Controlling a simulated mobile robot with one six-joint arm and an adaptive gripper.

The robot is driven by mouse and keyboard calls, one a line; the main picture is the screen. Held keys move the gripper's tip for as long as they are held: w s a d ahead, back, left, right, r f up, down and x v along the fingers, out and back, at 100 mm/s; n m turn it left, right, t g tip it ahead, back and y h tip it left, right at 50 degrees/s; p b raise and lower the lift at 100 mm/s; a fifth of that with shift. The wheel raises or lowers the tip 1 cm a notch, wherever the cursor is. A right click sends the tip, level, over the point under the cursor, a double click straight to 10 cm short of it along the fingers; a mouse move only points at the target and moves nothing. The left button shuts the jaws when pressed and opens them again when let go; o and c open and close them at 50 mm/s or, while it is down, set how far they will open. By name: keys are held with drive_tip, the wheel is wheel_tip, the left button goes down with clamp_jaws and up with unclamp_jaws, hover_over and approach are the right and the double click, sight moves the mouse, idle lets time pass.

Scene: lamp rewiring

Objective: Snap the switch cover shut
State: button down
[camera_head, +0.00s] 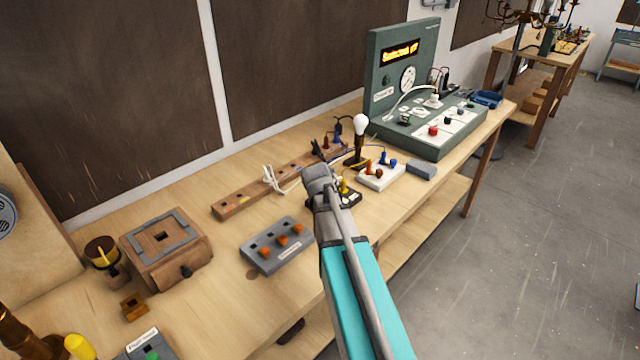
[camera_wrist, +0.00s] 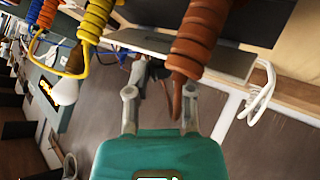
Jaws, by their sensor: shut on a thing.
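My gripper (camera_head: 322,178) is low over the middle of the bench, just in front of a wooden rail (camera_head: 285,182). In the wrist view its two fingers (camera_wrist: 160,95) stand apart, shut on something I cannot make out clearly. A pale grey plate (camera_wrist: 140,42) crosses just beyond the fingertips. A yellow coiled piece (camera_wrist: 97,22) is to the left. A dark block with a yellow piece (camera_head: 343,186) sits beside my gripper, partly hidden. I cannot pick out a switch cover for certain.
A lamp bulb (camera_head: 361,125) stands behind right of my gripper, near a white block with orange and blue plugs (camera_head: 376,182). A white cord (camera_head: 271,178) lies on the rail. A grey block with orange knobs (camera_head: 268,258) is front left. A green test console (camera_head: 432,138) stands at right.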

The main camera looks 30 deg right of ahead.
drive_tip(key=shift+s+f+m+t+b, duration=0.3)
drive_tip(key=shift+s+f+t+b, duration=0.1)
drive_tip(key=shift+s+b, duration=0.1)
drive_tip(key=shift+t+b, duration=0.4)
drive_tip(key=shift+r+y, duration=0.1)
drive_tip(key=shift+y, duration=0.2)
drive_tip(key=shift+c, duration=2.4)
unclamp_jaws()
drive_tip(key=shift+w+d, duration=0.1)
drive_tip(key=shift+r, duration=0.1)
drive_tip(key=shift+w+r+p, duration=0.1)
drive_tip(key=shift+p, duration=0.2)
